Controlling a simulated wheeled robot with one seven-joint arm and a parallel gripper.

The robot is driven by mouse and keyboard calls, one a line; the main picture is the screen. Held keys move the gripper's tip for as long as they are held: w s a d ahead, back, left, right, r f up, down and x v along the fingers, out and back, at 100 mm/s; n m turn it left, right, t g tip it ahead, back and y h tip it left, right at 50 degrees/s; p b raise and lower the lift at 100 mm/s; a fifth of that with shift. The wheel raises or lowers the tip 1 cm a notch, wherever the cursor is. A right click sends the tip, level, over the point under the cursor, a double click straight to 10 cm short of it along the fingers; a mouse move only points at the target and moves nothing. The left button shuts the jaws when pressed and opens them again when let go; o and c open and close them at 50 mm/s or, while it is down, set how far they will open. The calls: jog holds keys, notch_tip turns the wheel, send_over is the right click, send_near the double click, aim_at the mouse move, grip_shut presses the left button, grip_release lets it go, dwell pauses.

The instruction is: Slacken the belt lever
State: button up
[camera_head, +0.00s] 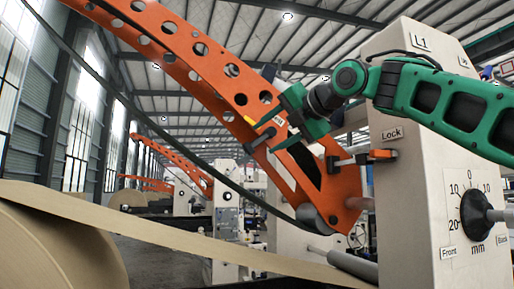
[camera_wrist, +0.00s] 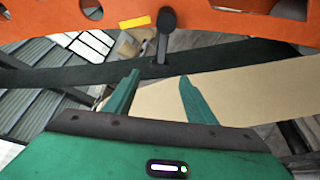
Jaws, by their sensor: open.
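The belt lever, a short black handle with a rounded head (camera_wrist: 165,36), shows at the top middle of the wrist view, beside the orange arm (camera_wrist: 230,22) and a yellow tag. In the head view a small dark handle (camera_head: 263,139), apparently the same lever, sits on the orange arm's lower part, partly hard to make out. My green gripper (camera_head: 284,117) is close beside it. In the wrist view my gripper (camera_wrist: 159,76) is open and empty, its two fingers apart. The lever lies ahead of the gap between the fingertips, not clasped. The dark belt (camera_wrist: 60,75) passes beyond the fingertips.
A kraft paper web (camera_head: 160,232) runs from the large roll (camera_head: 50,250) at lower left. A white machine housing (camera_head: 415,190) with an orange and black Lock handle (camera_head: 360,158) and a black dial (camera_head: 477,215) stands at right. Open space lies left of the orange arm.

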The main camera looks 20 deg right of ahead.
jog(key=shift+v, duration=1.2)
jog(key=shift+f, duration=0.1)
jog(key=s+d+f+m+g+h, duration=0.15)
jog(key=d+f+m, duration=0.35)
jog(key=f, duration=0.6)
jog(key=s+d+f+m+g+h, duration=0.1)
jog(key=d+f+m+g, duration=0.2)
jog(key=f+m, duration=0.6)
jog(key=s+d+f+m+g+h, duration=0.2)
jog(key=d+f+m, duration=0.25)
jog(key=f, duration=0.85)
jog(key=s+d+f+m+g, duration=0.1)
jog(key=s+f+m+g, duration=0.7)
jog(key=s+f+m, duration=0.8)
jog(key=s+f, duration=0.9)
jog(key=f, duration=0.3)
jog(key=shift+d+f, duration=0.25)
jog(key=shift+f, duration=0.1)
